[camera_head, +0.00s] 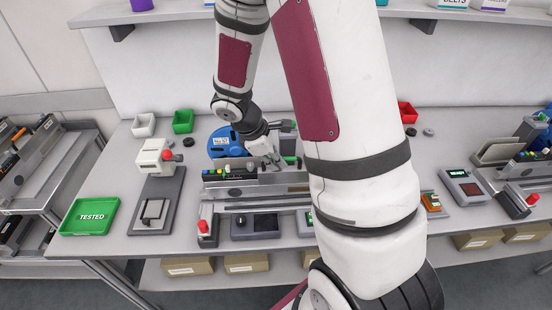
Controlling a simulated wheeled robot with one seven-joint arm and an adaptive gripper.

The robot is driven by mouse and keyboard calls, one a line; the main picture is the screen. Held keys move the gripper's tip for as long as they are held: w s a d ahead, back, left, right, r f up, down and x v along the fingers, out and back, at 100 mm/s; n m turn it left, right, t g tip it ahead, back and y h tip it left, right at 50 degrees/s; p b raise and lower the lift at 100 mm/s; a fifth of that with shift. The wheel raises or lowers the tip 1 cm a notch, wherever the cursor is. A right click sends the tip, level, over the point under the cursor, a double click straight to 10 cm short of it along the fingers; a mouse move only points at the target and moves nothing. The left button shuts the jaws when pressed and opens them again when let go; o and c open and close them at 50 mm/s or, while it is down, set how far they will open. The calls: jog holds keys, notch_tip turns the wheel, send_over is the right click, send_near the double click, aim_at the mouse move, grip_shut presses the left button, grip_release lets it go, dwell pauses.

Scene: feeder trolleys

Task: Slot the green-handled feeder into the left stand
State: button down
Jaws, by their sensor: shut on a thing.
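My gripper (273,160) is shut on the feeder (240,168), a long grey body with small coloured parts at its left end and a blue reel (226,142) behind it. A bit of green handle (291,160) shows just right of the fingers. The left stand (230,206) is a long grey rail with a red knob (204,227) and a dark screen at its front. The feeder lies along the stand's back side in the picture; whether it is seated or held above cannot be told. My arm hides the right end of both.
A press-like device (156,185) and a green TESTED tray (90,216) stand at left. Small white and green bins (183,121) sit behind. At right are a READY box (466,187) and another stand (512,200) with a feeder. A trolley (45,165) is far left.

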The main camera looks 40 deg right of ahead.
jog(key=shift+s+d+r+p, duration=0.1)
jog(key=shift+s+d+p, duration=0.15)
jog(key=shift+s+d, duration=0.3)
jog(key=shift+s+d+p, duration=0.2)
jog(key=shift+s+d, duration=0.1)
jog(key=shift+d, duration=0.35)
dwell(0.5)
jog(key=c, duration=1.6)
grip_release()
jog(key=shift+a, duration=0.1)
jog(key=v, duration=1.2)
jog(key=s+a+r+m+t+y, duration=0.5)
jog(key=s+a+r+m, duration=0.5)
jog(key=s+a+r, duration=0.3)
notch_tip(320, 180, up, 2)
jog(key=shift+s+a+r+m+t, duration=0.15)
jog(key=shift+s+r+m+t, duration=0.15)
jog(key=shift+s+t, duration=0.55)
